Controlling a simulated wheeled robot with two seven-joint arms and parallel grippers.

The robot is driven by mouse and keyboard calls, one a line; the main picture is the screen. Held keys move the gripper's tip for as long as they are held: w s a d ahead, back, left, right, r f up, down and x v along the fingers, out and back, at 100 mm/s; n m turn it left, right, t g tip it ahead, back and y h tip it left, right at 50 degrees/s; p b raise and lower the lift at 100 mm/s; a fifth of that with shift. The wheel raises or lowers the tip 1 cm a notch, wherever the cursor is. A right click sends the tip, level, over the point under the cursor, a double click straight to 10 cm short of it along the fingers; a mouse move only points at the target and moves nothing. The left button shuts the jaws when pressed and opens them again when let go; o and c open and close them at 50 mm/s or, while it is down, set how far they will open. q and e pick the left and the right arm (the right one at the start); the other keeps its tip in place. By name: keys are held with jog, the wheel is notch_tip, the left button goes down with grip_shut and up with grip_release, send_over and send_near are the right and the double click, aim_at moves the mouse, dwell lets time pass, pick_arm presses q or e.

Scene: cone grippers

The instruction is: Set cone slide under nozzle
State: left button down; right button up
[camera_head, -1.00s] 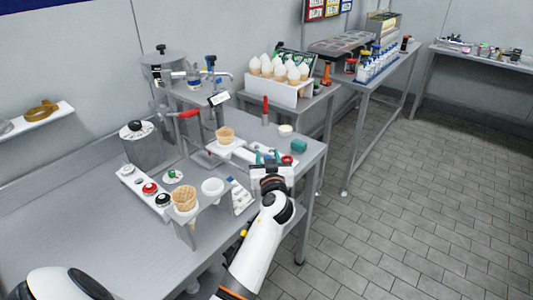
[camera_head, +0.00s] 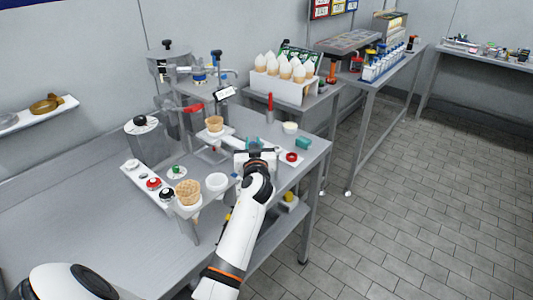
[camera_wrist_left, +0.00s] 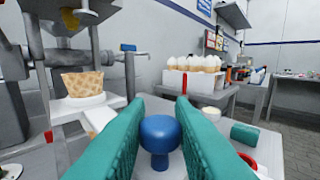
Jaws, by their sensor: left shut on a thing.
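The cone slide (camera_head: 226,139) is a white piece on the metal table in front of the machine (camera_head: 172,62). A waffle cone (camera_head: 215,124) stands upright in it; the cone also shows in the left wrist view (camera_wrist_left: 82,84). My left gripper (camera_head: 254,148) is at the slide's near end. In the left wrist view its teal fingers (camera_wrist_left: 160,138) are shut on a blue knob (camera_wrist_left: 160,134). Metal machine parts (camera_wrist_left: 55,57) show behind and above the cone. I cannot tell whether the cone is directly below the nozzle. My right gripper is out of view.
A second waffle cone (camera_head: 188,191) and a white cup (camera_head: 216,182) sit in a holder at the table's front. A red ring (camera_head: 291,157), teal block (camera_head: 303,143) and small white bowl (camera_head: 290,128) lie right of my gripper. A rack of cones (camera_head: 284,90) stands behind.

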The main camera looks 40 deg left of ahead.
pick_arm(q)
jog(key=shift+a, duration=0.5)
jog(key=c, duration=1.3)
grip_release()
jog(key=shift+w, duration=0.1)
jog(key=shift+s+d+f, duration=0.15)
jog(key=shift+s+d, duration=0.25)
jog(key=b+v, duration=0.2)
jog(key=v, duration=0.9)
